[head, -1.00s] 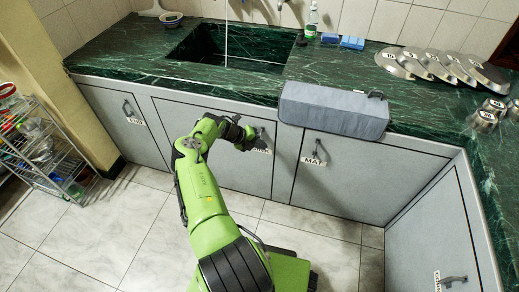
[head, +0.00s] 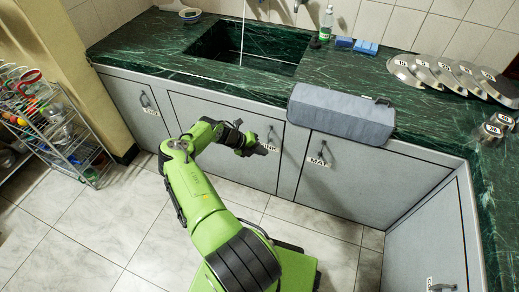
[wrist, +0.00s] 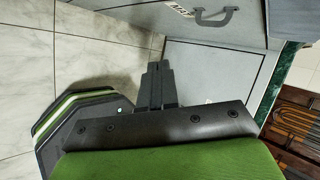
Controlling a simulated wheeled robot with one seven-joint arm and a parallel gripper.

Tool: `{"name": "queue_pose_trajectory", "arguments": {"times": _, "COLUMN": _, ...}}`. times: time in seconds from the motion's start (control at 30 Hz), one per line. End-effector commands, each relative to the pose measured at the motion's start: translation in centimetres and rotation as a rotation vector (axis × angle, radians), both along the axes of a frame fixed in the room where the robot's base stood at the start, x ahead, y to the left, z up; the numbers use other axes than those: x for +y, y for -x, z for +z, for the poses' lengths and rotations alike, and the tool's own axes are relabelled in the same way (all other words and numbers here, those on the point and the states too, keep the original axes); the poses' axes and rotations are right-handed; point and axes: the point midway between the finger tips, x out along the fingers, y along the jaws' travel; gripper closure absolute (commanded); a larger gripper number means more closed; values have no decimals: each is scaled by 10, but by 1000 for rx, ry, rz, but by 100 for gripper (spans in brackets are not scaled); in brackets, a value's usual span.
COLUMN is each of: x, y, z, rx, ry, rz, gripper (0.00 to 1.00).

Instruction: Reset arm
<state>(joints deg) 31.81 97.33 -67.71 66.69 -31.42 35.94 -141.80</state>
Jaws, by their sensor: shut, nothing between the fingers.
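My green arm reaches up from the bottom middle of the head view, bent at the elbow. My gripper (head: 262,150) is at its end, in front of the cabinet doors below the sink, close to the handle of the SINK door (head: 236,135). In the wrist view my gripper (wrist: 158,68) shows its dark fingers together and empty. The fingers point toward the floor and a grey cabinet face. Whether the gripper touches the door cannot be told.
A grey padded case (head: 342,113) overhangs the green counter (head: 150,48) edge. The MAT door (head: 352,180) is shut. A wire rack (head: 60,130) stands at the left. Lids (head: 450,75) and a bottle (head: 326,24) are on the counter. Tiled floor (head: 85,225) is clear at left.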

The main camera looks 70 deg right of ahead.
Motion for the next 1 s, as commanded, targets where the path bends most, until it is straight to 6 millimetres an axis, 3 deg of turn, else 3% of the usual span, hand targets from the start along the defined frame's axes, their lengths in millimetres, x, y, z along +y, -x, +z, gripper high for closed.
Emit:
{"name": "queue_pose_trajectory", "arguments": {"times": 0.1, "x": 18, "y": -1, "z": 22, "rx": 1, "ry": 1, "rz": -1, "gripper": 100}}
{"name": "queue_pose_trajectory", "arguments": {"times": 0.3, "x": 39, "y": -1, "z": 40, "rx": 0, "ry": 0, "rz": -1, "gripper": 100}}
{"name": "queue_pose_trajectory", "arguments": {"times": 0.8, "x": 43, "y": -3, "z": 41, "rx": -7, "ry": 4, "rz": -7, "gripper": 100}}
{"name": "queue_pose_trajectory", "arguments": {"times": 0.87, "x": 45, "y": -10, "z": 49, "rx": -47, "ry": 28, "rz": -40, "gripper": 100}}
{"name": "queue_pose_trajectory", "arguments": {"times": 1.0, "x": 70, "y": -57, "z": 94, "rx": -294, "ry": 154, "rz": -278, "gripper": 100}}
